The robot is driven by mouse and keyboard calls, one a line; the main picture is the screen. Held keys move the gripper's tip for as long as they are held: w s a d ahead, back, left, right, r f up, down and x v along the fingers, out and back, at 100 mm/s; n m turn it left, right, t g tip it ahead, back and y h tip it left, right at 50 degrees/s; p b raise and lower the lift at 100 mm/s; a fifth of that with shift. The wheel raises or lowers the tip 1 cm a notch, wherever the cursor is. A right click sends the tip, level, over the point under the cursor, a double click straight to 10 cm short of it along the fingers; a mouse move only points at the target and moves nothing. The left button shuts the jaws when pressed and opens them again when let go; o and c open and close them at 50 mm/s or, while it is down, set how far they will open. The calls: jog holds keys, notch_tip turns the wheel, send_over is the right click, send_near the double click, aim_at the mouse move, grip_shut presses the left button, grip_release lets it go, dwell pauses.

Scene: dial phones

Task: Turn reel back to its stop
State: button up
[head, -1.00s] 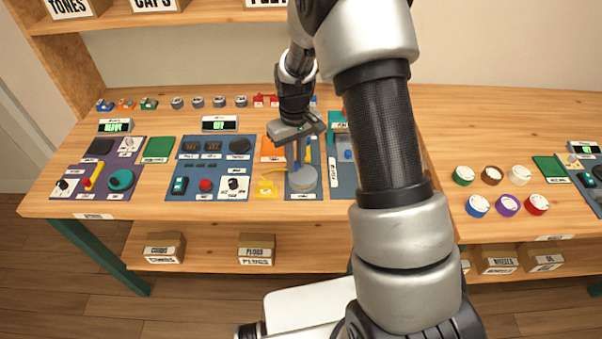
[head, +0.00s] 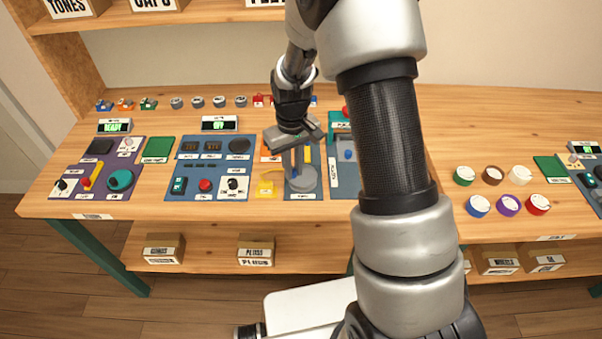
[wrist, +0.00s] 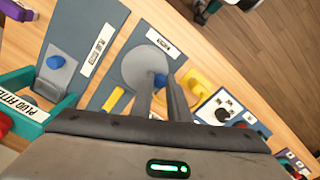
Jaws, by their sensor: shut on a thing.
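The reel (head: 303,182) is a grey disc lying flat on a blue-grey panel near the middle of the bench. In the wrist view the reel (wrist: 143,62) shows beyond my fingertips, with a blue knob (wrist: 160,81) off its centre. My gripper (head: 295,170) points down over the reel. In the wrist view my gripper (wrist: 161,86) has its two fingers closed about the blue knob. The fingers hide part of the knob and the reel's near side. The stop cannot be made out.
A yellow piece (wrist: 202,84) lies beside the reel's panel. A teal holder (wrist: 22,92) and a panel with a blue button (wrist: 55,62) stand on the other side. A board with a red button (head: 205,185) lies to the left in the head view.

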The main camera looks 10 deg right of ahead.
aim_at(304, 182)
jog(key=shift+s+d, duration=0.3)
jog(key=shift+s, duration=0.5)
jog(key=shift+s+d, duration=0.3)
jog(key=shift+d, duration=0.7)
jog(key=o, duration=0.6)
jog(key=shift+a+r, duration=0.1)
notch_tip(304, 182, up, 8)
jog(key=p, duration=0.5)
jog(key=shift+s, duration=0.1)
